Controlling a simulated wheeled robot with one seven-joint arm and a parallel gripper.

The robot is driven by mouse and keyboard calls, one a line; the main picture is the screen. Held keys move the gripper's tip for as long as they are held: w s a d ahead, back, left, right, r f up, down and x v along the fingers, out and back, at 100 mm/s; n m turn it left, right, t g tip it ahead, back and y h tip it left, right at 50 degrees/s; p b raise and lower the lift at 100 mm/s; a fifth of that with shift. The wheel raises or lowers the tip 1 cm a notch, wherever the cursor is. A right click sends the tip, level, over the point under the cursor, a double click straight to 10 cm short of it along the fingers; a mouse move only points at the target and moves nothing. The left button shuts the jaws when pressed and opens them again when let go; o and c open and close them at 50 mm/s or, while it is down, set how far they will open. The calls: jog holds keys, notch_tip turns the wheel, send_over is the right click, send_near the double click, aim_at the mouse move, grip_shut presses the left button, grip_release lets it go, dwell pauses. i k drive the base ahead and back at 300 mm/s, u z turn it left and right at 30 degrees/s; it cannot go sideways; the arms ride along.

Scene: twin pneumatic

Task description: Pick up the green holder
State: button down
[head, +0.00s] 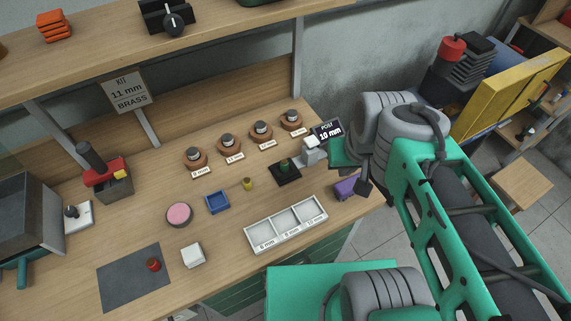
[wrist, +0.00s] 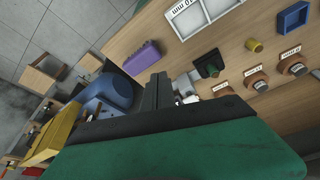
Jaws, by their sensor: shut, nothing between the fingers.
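The green holder (head: 284,164) is a small dark green upright piece on a black square base, standing on the bench right of centre in the head view. It also shows in the wrist view (wrist: 207,66), right of the fingers. My gripper (wrist: 160,82) is shut and empty, with its dark fingers together in the wrist view. It is apart from the holder, over the right end of the bench. In the head view my green and grey arm hides most of the gripper, and its fingertips are hard to make out there.
A purple block (head: 346,188), a labelled white tray (head: 286,226), a yellow cylinder (head: 247,184) and a blue tray (head: 217,202) lie nearby. Brown round stands (head: 261,132) line the back.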

aim_at(284, 163)
jog(key=k, duration=0.5)
jog(key=u, duration=3.75)
jog(key=k, duration=1.1)
jog(key=z, duration=0.2)
